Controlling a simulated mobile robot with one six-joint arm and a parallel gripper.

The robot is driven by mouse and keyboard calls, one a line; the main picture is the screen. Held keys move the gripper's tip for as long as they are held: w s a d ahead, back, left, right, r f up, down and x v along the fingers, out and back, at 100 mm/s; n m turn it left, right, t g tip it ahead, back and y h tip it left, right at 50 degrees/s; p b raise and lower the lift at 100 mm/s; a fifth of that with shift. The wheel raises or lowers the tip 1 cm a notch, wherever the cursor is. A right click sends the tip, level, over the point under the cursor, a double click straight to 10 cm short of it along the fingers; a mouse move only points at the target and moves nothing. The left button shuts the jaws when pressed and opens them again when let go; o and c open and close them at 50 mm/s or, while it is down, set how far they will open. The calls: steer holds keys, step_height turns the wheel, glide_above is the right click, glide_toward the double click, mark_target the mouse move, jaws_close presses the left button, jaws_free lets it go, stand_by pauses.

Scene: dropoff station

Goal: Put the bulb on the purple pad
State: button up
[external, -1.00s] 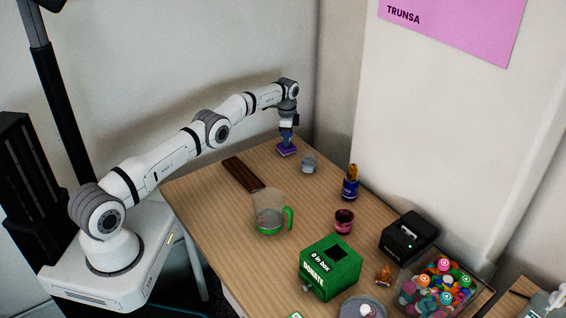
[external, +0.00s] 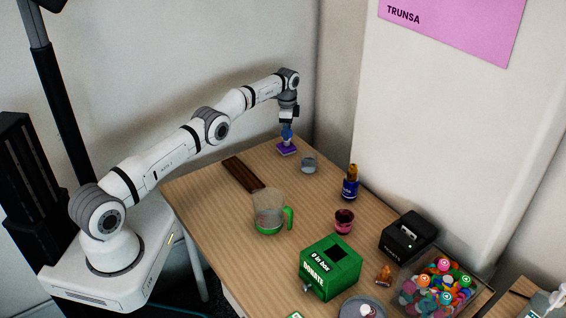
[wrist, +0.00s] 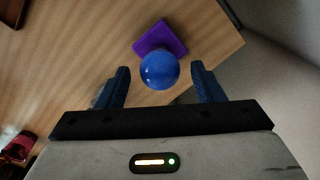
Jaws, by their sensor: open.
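The purple pad (external: 293,151) lies near the far corner of the table, and it also shows in the wrist view (wrist: 178,43). The blue, round-topped bulb (wrist: 160,70) stands on the pad and covers part of it in the wrist view. In the external view the bulb is too small to tell clearly from my blue fingers. My gripper (external: 287,127) is above the pad, pointing down. In the wrist view my gripper's fingers (wrist: 163,86) are apart, one on each side of the bulb, with a visible gap on both sides.
A grey cup (external: 308,164) stands close to the pad's right. A dark brown bar (external: 242,174), a clear jug with green handle (external: 270,212), a blue bottle (external: 350,188) and a green donation box (external: 331,268) stand nearer. Walls rise behind the table corner.

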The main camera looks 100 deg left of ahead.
step_height(320, 180, up, 8)
steer(key=p, duration=0.6)
steer(key=shift+r, duration=0.1)
